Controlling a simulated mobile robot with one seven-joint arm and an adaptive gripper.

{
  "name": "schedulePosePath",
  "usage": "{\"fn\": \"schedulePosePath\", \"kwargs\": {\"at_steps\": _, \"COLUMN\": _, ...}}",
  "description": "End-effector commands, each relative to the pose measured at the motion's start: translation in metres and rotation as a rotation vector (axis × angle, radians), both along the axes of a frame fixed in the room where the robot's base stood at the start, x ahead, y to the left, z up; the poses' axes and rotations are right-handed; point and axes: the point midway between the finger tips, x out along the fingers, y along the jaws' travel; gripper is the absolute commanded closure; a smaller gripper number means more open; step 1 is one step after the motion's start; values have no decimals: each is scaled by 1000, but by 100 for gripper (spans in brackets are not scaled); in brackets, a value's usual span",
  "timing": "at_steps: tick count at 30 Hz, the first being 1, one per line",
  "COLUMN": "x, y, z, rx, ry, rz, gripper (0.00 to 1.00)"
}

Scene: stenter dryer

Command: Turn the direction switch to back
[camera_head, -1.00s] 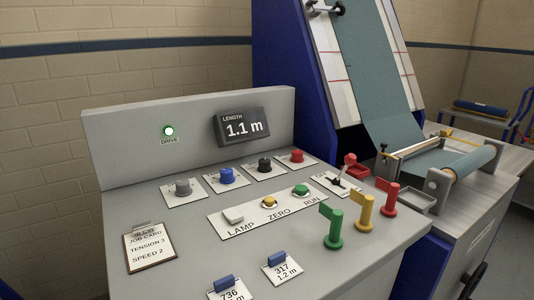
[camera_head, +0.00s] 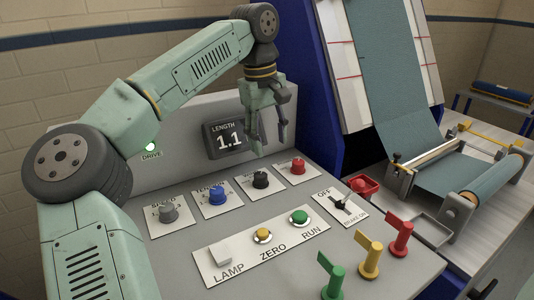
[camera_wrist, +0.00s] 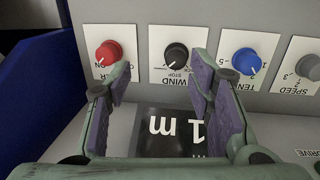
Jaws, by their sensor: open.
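I can read no label saying "direction" or "back". A black knob (camera_head: 260,180) stands on the sloped panel between a blue and a red knob. In the wrist view the black knob (camera_wrist: 176,56) shows upside down, with "WIND" and "STOP" legible on its plate and a white pointer line toward the lower left. My gripper (camera_head: 269,145) is open and empty, pointing down above the back of the panel, behind and apart from the black knob. In the wrist view the black knob lies beyond and between the fingertips (camera_wrist: 160,78).
The red knob (camera_head: 298,167), blue knob (camera_head: 218,194) and grey knob (camera_head: 169,212) share the row. In front are a lamp switch (camera_head: 220,255), a yellow button (camera_head: 262,235), a green button (camera_head: 299,216) and a brake lever (camera_head: 341,203). Upright coloured handles (camera_head: 370,258) stand at the front right.

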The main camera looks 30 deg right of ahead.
Motion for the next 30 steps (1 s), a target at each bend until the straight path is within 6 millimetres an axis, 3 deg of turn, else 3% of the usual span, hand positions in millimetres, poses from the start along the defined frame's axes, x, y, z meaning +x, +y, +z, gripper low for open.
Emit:
{"fn": "schedulePosePath", "kwargs": {"at_steps": 3, "x": 11, "y": 14, "z": 7, "rx": 87, "ry": -42, "rz": -10, "gripper": 52}}
{"fn": "schedulePosePath", "kwargs": {"at_steps": 7, "x": 14, "y": 20, "z": 1, "rx": 116, "ry": -51, "rz": -14, "gripper": 52}}
{"fn": "schedulePosePath", "kwargs": {"at_steps": 21, "x": 13, "y": 20, "z": -80, "rx": 113, "ry": -47, "rz": -15, "gripper": 52}}
{"fn": "schedulePosePath", "kwargs": {"at_steps": 30, "x": 13, "y": 19, "z": -101, "rx": 109, "ry": -49, "rz": -13, "gripper": 52}}
